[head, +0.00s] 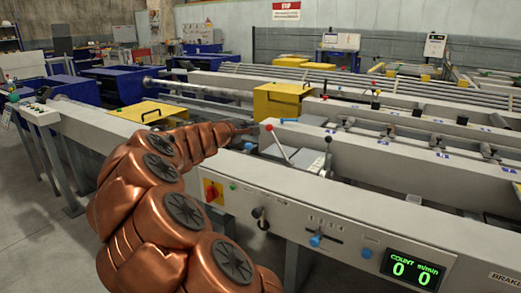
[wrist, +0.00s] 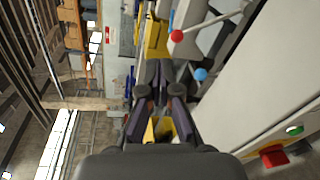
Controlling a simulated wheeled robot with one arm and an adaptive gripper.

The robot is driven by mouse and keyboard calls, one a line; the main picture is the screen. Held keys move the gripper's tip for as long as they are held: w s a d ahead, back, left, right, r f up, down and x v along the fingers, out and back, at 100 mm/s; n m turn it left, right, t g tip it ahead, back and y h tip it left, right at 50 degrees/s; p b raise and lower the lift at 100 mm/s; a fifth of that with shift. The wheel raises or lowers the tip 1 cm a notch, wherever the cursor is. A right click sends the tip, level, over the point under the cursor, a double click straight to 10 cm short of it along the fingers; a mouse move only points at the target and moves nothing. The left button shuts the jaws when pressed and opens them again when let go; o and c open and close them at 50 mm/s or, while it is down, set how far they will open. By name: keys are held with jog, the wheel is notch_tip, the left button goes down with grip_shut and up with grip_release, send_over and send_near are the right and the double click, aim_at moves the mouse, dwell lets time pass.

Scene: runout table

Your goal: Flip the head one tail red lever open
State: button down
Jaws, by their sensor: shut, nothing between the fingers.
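The red lever is a pale rod with a red ball knob (head: 269,127), leaning up and left over the grey machine top in the head view. In the wrist view its red knob (wrist: 177,35) is above and slightly right of the fingertips, with the rod running to the upper right. My gripper (wrist: 157,92) is shut and empty, apart from the knob. In the head view my gripper (head: 245,129) is small and dark at the end of my copper arm, just left of the red knob. Finger details are unclear there.
A blue knob (head: 249,147) sits below the red one; it also shows in the wrist view (wrist: 200,74). A yellow box (head: 280,101) is behind. The front panel has a red switch (head: 211,191) and a green counter display (head: 412,268).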

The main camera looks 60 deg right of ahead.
jog(key=w+d+f+n+t+b, duration=0.1)
jog(key=w+f, duration=0.1)
jog(key=f, duration=0.1)
jog(key=w+d+f+n+b, duration=0.1)
jog(key=w+d+f+n, duration=0.1)
jog(key=f, duration=0.1)
jog(key=w+d+f+n+t+b, duration=0.1)
jog(key=w+f+n, duration=0.1)
jog(key=f, duration=0.1)
jog(key=shift+w+d+f+t, duration=0.3)
jog(key=shift+w+d+f, duration=0.05)
jog(key=shift+f, duration=0.05)
jog(key=shift+d, duration=0.1)
jog(key=d, duration=1.1)
jog(key=shift+s+d+r, duration=0.2)
jog(key=shift+s+r, duration=0.1)
jog(key=shift+r, duration=0.15)
jog(key=shift+b, duration=0.4)
